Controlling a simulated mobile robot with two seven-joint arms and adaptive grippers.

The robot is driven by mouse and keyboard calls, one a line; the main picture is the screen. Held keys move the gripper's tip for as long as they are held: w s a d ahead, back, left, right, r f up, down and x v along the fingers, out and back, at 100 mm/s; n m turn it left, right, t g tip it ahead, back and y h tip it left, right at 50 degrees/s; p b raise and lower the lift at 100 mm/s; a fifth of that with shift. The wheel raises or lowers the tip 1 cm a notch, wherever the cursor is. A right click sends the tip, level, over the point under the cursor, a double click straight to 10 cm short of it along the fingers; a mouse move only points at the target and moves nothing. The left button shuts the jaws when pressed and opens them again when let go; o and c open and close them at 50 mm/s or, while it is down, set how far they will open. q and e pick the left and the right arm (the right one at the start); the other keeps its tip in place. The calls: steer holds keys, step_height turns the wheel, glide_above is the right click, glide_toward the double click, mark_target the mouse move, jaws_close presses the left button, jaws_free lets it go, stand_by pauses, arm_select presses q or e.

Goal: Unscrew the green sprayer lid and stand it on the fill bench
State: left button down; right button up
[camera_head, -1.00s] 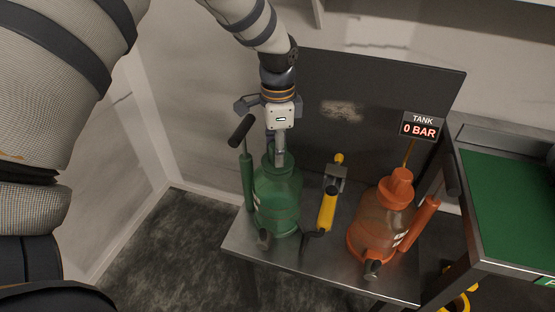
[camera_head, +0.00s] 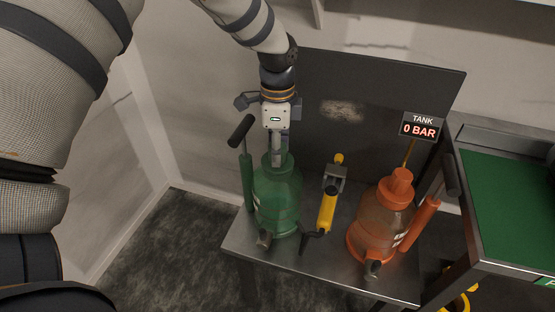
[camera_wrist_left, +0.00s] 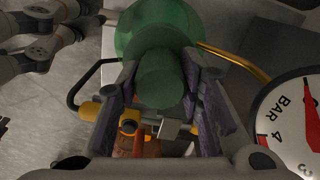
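The green sprayer (camera_head: 278,205) stands upright at the left of the steel bench. Its round green lid (camera_wrist_left: 160,80) shows in the left wrist view between the two fingers of my left gripper (camera_wrist_left: 159,68). In the head view my left gripper (camera_head: 277,158) points straight down over the sprayer's top, and a finger hides much of the lid. The fingers flank the lid closely; whether they press on it I cannot tell. The fill bench appears to be the steel bench (camera_head: 325,268) under the sprayers. My right gripper is not in view.
An orange sprayer (camera_head: 372,232) stands at the right of the bench, with a yellow-handled tool (camera_head: 328,208) between the two. A tank sign (camera_head: 420,125) reads 0 BAR. A green-topped table (camera_head: 510,205) is at right. A pressure gauge (camera_wrist_left: 290,120) is close at the right in the wrist view.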

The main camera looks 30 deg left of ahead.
arm_select(q)
steer(key=n, duration=0.4)
steer(key=shift+r, duration=3)
